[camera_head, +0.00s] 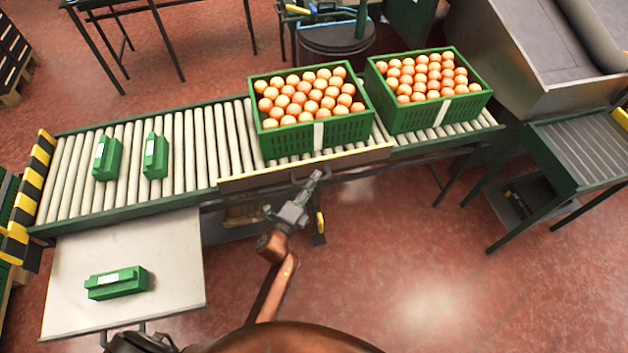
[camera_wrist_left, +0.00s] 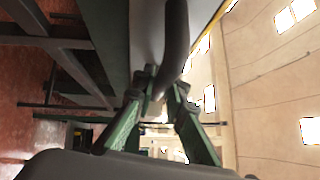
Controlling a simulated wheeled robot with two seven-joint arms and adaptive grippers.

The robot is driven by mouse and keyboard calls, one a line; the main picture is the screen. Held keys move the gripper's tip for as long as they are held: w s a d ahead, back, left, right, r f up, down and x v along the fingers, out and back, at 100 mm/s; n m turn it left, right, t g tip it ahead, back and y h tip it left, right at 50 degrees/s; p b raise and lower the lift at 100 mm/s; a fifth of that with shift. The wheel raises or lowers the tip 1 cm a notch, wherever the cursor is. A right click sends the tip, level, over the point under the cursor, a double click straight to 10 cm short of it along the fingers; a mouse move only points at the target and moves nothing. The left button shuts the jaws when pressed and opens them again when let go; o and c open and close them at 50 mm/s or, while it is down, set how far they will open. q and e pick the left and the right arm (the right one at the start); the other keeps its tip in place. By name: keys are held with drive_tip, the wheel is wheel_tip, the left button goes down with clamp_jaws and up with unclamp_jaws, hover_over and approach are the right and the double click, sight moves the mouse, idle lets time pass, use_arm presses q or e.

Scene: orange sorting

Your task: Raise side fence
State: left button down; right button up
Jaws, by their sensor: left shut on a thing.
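The side fence (camera_head: 245,183) is a long brown board with a tan upper edge. It runs along the front edge of the roller conveyor in the head view, before the nearer orange crate. A thin handle bar sits on its front side. My left gripper (camera_head: 316,178) is at the middle of the fence, shut on this handle. In the left wrist view the two green fingers (camera_wrist_left: 158,100) close around the dark handle bar (camera_wrist_left: 175,45), beside a pale panel. The head view is too small to show the grip itself. My right gripper is not in view.
Two green crates of oranges (camera_head: 290,143) (camera_head: 440,115) stand on the roller conveyor (camera_head: 215,140). Two green blocks (camera_head: 107,160) (camera_head: 155,158) lie on its left rollers. A third green block (camera_head: 115,283) lies on a white side table (camera_head: 180,240). Open red floor lies at the lower right.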

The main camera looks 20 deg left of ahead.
use_arm(q)
drive_tip(key=shift+a+r, duration=0.25)
drive_tip(key=shift+a, duration=0.05)
drive_tip(key=c, duration=2.1)
unclamp_jaws()
drive_tip(key=shift+o, duration=0.8)
drive_tip(key=shift+d, duration=0.2)
drive_tip(key=v, duration=0.7)
drive_tip(key=shift+s, duration=0.25)
drive_tip(key=shift+a+f, duration=0.1)
drive_tip(key=shift+f, duration=0.1)
